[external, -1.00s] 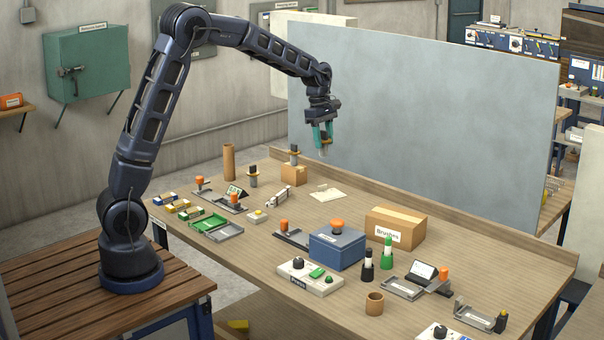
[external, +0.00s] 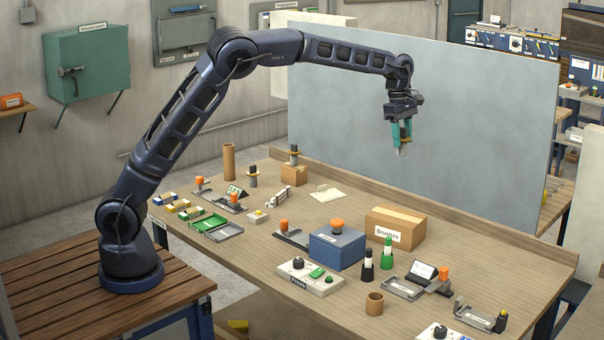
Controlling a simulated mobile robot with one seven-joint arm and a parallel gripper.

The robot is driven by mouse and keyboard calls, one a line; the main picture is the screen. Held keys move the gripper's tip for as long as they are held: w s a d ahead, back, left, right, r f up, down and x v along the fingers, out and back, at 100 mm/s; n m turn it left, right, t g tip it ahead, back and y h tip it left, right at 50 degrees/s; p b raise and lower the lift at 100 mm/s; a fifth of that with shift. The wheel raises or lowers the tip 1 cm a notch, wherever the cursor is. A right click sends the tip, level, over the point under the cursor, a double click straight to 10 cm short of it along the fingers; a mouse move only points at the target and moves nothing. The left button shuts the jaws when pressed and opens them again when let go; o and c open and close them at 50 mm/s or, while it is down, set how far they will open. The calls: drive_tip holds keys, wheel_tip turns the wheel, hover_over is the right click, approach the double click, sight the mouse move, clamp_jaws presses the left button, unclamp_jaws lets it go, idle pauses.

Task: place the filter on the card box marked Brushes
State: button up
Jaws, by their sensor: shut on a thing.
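The card box (external: 402,217) is a closed brown carton with a white label reading "Brushes". It stands on the right half of the wooden table, toward the back. The top of the box looks bare.
A blue box (external: 337,250) with an orange knob stands left of the carton. Black and green bottles (external: 387,255) stand in front of it. A white control box (external: 309,278) is nearer the front. A large grey panel (external: 450,110) rises behind the table.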

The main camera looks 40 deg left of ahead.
wheel_tip(320, 180, down, 20)
drive_tip(key=shift+r, duration=0.2)
idle(0.4)
drive_tip(key=shift+f, duration=0.1)
drive_tip(key=o, duration=1)
